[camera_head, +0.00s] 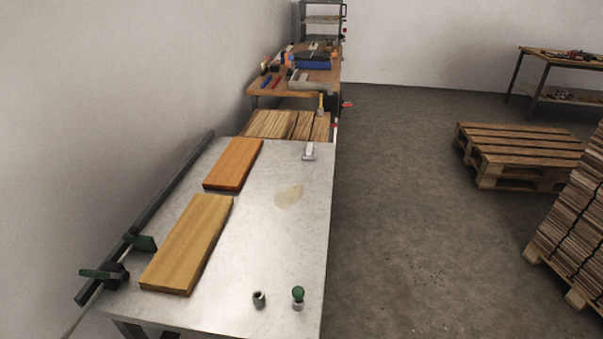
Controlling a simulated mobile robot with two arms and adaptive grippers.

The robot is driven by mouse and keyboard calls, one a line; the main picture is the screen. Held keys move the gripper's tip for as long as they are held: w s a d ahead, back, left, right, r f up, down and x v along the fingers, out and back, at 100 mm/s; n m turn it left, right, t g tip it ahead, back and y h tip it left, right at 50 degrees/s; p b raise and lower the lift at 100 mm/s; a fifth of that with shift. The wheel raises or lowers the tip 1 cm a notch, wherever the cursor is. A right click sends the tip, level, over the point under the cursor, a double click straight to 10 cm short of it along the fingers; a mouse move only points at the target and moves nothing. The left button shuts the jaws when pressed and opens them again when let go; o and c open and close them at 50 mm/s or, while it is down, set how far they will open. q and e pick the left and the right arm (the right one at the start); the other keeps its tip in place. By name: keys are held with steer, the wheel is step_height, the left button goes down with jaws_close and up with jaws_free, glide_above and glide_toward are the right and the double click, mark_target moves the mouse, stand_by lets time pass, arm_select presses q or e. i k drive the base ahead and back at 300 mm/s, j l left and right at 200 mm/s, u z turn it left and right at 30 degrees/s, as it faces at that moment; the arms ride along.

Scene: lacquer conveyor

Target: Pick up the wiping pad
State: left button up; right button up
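I cannot clearly make out the wiping pad. A small pale object (309,151) lies near the far right edge of the metal-topped table (265,250); I cannot tell whether it is the pad. A flat beige patch (289,195) shows on the middle of the tabletop, and it looks like a stain or spill. A small green-topped item (298,297) and a small grey cup-like item (259,299) stand near the front edge. Neither of my grippers is in view.
An orange-brown board (233,164) and a yellowish board (187,245) lie on the table's left half. A long bar clamp (162,208) runs along the left edge. Beyond is a cluttered workbench (278,87). Pallets (520,150) stand right; the floor (420,230) between is clear.

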mark_target(309, 153)
steer(key=i+l+u, duration=0.1)
steer(key=i+l, duration=0.15)
steer(key=i+l+u, duration=0.15)
steer(key=l, duration=0.3)
steer(key=i+l+u, duration=0.1)
steer(key=i+l, duration=0.25)
steer(key=i+l+u, duration=0.1)
steer(key=l, duration=0.3)
steer(key=i, duration=0.1)
